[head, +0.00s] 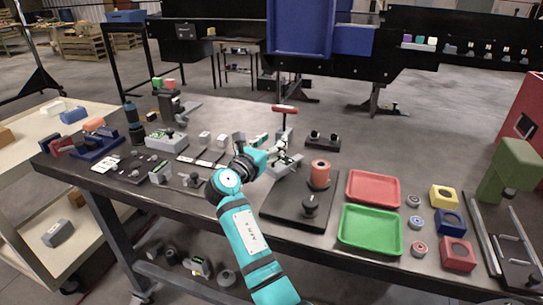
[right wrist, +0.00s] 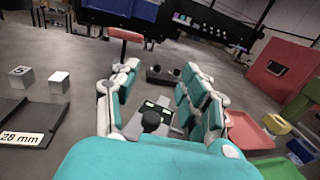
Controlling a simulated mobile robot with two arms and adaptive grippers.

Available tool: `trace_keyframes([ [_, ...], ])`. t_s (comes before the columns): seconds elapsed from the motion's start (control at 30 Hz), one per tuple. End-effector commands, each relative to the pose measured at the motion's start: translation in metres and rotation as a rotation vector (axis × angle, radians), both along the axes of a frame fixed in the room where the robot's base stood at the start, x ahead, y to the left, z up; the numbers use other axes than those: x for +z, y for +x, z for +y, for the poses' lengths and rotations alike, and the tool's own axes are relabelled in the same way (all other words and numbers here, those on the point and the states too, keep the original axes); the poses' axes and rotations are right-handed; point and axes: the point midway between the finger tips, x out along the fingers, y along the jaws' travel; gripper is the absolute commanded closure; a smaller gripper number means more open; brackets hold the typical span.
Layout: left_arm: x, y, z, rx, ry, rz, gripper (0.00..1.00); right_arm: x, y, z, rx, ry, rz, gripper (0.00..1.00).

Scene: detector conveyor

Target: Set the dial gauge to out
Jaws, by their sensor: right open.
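My right gripper (head: 277,146) is over the middle of the table, its fingers spread and empty. In the right wrist view it (right wrist: 158,95) stands open, with teal pads on both sides. Between and beyond the pads is a grey device with a green display and a black knob, which looks like the dial gauge (right wrist: 152,122). In the head view this device (head: 288,163) is partly hidden by the gripper. I cannot tell whether a finger touches it or read its setting. My left gripper is not in view.
A red-topped T-handle (head: 285,109) stands just behind the gripper. A black plate (head: 285,205) with an orange cylinder (head: 320,174) lies at right. Beyond are a red tray (head: 373,188) and a green tray (head: 370,230). Several instruments crowd the left; the table's back middle is clearer.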

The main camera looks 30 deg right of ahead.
Motion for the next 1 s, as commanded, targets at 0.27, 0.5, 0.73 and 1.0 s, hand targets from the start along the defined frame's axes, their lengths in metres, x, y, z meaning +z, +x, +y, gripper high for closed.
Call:
trace_keyframes([
  [0.27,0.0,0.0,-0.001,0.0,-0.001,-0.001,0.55,0.041,0.0,0.001,0.001,0.001,0.001,0.55],
  [0.5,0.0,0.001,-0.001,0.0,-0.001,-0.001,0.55,0.045,0.0,0.001,0.001,0.002,0.003,0.55],
  [0.73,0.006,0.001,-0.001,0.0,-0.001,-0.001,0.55,0.052,0.0,0.001,0.001,0.001,0.002,0.71],
  [1.0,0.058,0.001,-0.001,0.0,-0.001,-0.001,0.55,0.103,0.0,0.001,0.001,0.0,0.001,1.0],
])
